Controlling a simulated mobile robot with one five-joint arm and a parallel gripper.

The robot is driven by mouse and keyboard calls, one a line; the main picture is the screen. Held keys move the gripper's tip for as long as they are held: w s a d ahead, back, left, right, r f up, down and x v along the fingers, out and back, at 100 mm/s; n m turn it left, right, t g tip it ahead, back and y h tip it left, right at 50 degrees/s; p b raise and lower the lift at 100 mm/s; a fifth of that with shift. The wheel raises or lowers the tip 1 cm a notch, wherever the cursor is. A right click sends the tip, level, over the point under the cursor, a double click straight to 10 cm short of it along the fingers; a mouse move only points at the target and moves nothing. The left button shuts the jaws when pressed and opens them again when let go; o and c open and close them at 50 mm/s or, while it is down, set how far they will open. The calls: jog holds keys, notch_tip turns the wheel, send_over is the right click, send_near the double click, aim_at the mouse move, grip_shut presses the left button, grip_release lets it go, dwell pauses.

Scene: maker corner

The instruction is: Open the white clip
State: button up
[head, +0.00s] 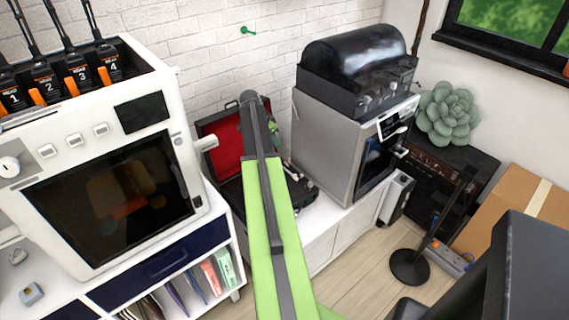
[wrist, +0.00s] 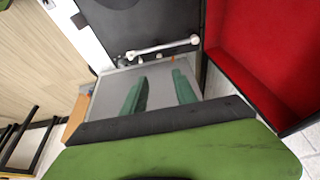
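I cannot pick out the white clip with certainty. In the wrist view a thin white rod with rounded ends (wrist: 163,46) lies across a dark surface, apart from my fingers; I cannot tell whether it is the clip. My gripper (wrist: 160,92) shows two teal-green fingers with a clear gap between them and nothing held. In the head view my green arm reaches away from me toward the open case with red lining (head: 221,138), between two machines. The arm hides part of the case. The red lining also shows in the wrist view (wrist: 262,50).
A white oven-like machine (head: 105,180) with a dark window stands at the left on a shelf unit. A grey machine (head: 325,150) with a black domed top stands right of the case. A black stand (head: 409,266) and a cardboard box (head: 515,195) are on the right.

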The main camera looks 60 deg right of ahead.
aim_at(286, 164)
jog(key=b+x, duration=1.3)
jog(key=x, duration=0.2)
jog(key=shift+s+f, duration=0.15)
jog(key=shift+f, duration=0.2)
jog(key=shift+r, duration=0.1)
grip_shut()
